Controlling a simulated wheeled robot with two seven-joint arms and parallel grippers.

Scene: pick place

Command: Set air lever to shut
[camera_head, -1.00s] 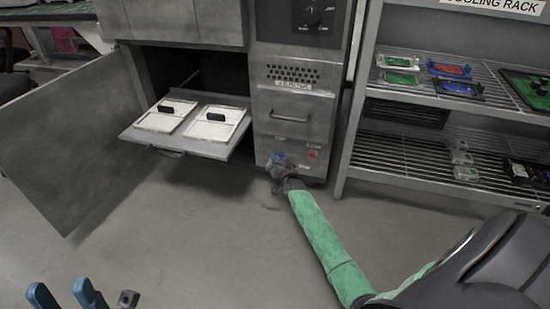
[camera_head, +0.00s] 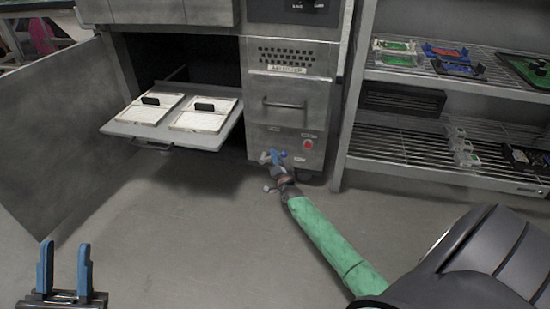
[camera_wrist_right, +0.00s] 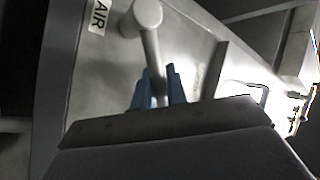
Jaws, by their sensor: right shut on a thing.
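The air lever (camera_wrist_right: 150,48) is a pale grey bar hanging from a round knob in the right wrist view. An "AIR" label (camera_wrist_right: 98,17) is on the metal panel beside it. My right gripper (camera_wrist_right: 157,88) has its blue fingers shut around the lower part of the lever. In the head view my right gripper (camera_head: 275,158) is at the lower front of the machine (camera_head: 285,110), left of a red button (camera_head: 307,144); the lever is too small to make out clearly there. My left gripper (camera_head: 65,266) is open and empty over the floor at lower left.
A tray shelf (camera_head: 170,140) with two white panels sticks out of the machine's open chamber. An open door (camera_head: 55,130) stands at the left. A cooling rack (camera_head: 435,95) with parts stands at the right. The floor (camera_head: 190,230) in front is clear.

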